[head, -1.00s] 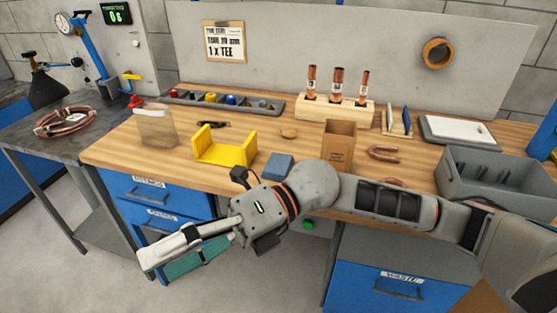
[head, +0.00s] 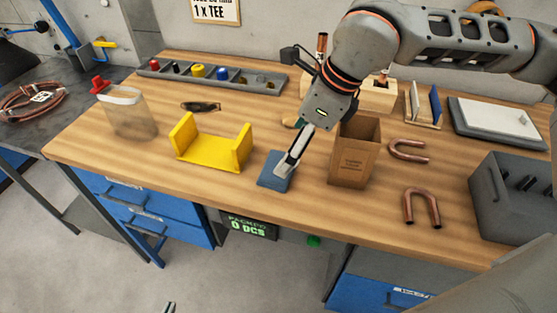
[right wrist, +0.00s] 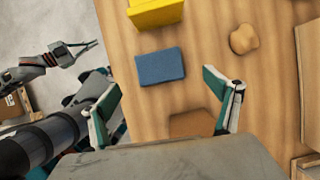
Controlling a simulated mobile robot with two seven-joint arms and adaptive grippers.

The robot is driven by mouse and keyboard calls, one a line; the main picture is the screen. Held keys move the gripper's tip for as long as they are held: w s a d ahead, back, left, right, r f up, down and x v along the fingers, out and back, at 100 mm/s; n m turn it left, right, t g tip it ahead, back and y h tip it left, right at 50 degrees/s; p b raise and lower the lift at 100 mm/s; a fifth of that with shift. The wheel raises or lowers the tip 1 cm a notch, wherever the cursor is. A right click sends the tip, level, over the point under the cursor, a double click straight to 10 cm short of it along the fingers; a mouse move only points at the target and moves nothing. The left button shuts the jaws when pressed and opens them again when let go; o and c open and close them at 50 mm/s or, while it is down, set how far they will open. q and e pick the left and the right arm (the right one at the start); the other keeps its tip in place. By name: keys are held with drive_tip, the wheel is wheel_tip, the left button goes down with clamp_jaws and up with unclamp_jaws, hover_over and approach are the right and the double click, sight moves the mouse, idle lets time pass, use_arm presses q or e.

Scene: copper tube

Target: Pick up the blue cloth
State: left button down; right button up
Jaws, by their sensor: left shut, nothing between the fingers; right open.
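The blue cloth (head: 267,172) is a flat, folded rectangle on the wooden bench near its front edge. It also shows in the right wrist view (right wrist: 161,66). My right gripper (head: 285,168) comes in from the right and overlaps part of the cloth in the head view. In the right wrist view, its two fingers (right wrist: 165,98) are spread wide with nothing between them, and the cloth lies beyond them, apart. My left gripper (right wrist: 88,48) is off the bench's front side, shut and empty. Only its tips (head: 169,307) show at the bottom of the head view.
A yellow holder (head: 213,153) stands left of the cloth, and an open cardboard box (head: 352,168) stands right. Copper bends (head: 420,205) and a grey bin (head: 515,205) are further right. A parts tray (head: 215,77) lies behind. Bench surface around the cloth is clear.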

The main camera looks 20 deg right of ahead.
drive_tip(key=shift+a+f, duration=0.4)
drive_tip(key=shift+f, duration=0.45)
drive_tip(key=x, duration=0.5)
drive_tip(key=c, duration=1.2)
